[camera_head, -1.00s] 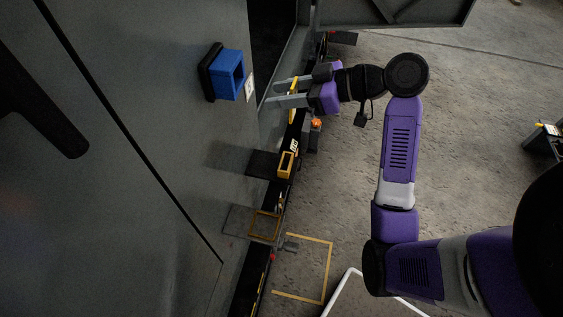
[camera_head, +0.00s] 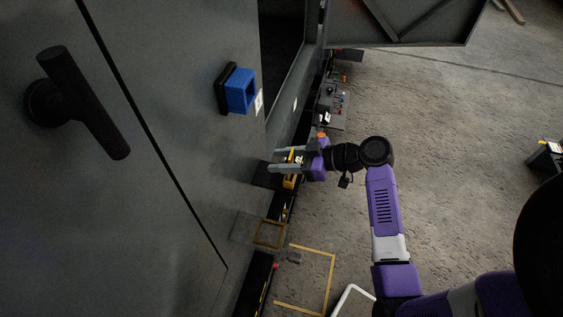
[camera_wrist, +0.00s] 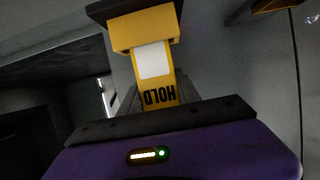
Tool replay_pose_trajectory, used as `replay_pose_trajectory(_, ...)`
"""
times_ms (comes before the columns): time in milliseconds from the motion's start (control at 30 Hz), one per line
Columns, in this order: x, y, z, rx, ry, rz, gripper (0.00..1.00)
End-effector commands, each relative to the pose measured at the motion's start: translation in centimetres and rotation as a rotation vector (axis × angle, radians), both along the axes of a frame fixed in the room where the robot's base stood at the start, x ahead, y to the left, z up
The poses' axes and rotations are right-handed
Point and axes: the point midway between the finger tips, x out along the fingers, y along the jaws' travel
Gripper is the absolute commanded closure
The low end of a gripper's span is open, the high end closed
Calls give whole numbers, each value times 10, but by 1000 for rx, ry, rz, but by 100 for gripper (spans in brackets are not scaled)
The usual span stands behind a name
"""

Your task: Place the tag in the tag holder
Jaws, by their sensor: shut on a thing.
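The tag (camera_wrist: 158,75) is a yellow strip with a white patch and the word HOLD in black. My gripper (camera_head: 271,161) is shut on it; in the wrist view the tag sticks out beyond the dark jaws. A yellow holder on a black plate (camera_wrist: 145,27) is at the tag's far end, and the white patch overlaps its lower edge. I cannot tell whether the tag's end is inside or only in front of it. In the head view this yellow holder (camera_head: 290,181) is on the grey cabinet's edge, partly hidden by my gripper.
A blue open box on a black plate (camera_head: 241,90) is on the cabinet (camera_head: 170,190), above my gripper. A yellow frame on a clear plate (camera_head: 268,234) is below it. A black handle (camera_head: 85,105) sticks out at left. Open floor (camera_head: 455,140) lies to the right.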

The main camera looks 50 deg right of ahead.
Motion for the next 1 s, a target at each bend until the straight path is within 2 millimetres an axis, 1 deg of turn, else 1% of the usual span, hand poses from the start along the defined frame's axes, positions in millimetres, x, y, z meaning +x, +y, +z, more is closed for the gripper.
replay_pose_trajectory(33, 0, 0, -6, 2, 1, -1, 99)
replay_pose_trajectory(100, 0, 0, -11, 1, 0, 0, 99)
replay_pose_trajectory(400, 0, 0, -13, -2, -1, 1, 99)
replay_pose_trajectory(533, 0, 0, -17, -2, -1, 1, 99)
replay_pose_trajectory(567, 0, 0, -16, -2, -1, 1, 55)
replay_pose_trajectory(633, 0, 0, -15, -1, 0, 0, 41)
replay_pose_trajectory(667, 0, 0, -15, -1, 0, 0, 39)
replay_pose_trajectory(1000, 0, 0, -13, -1, 0, 0, 39)
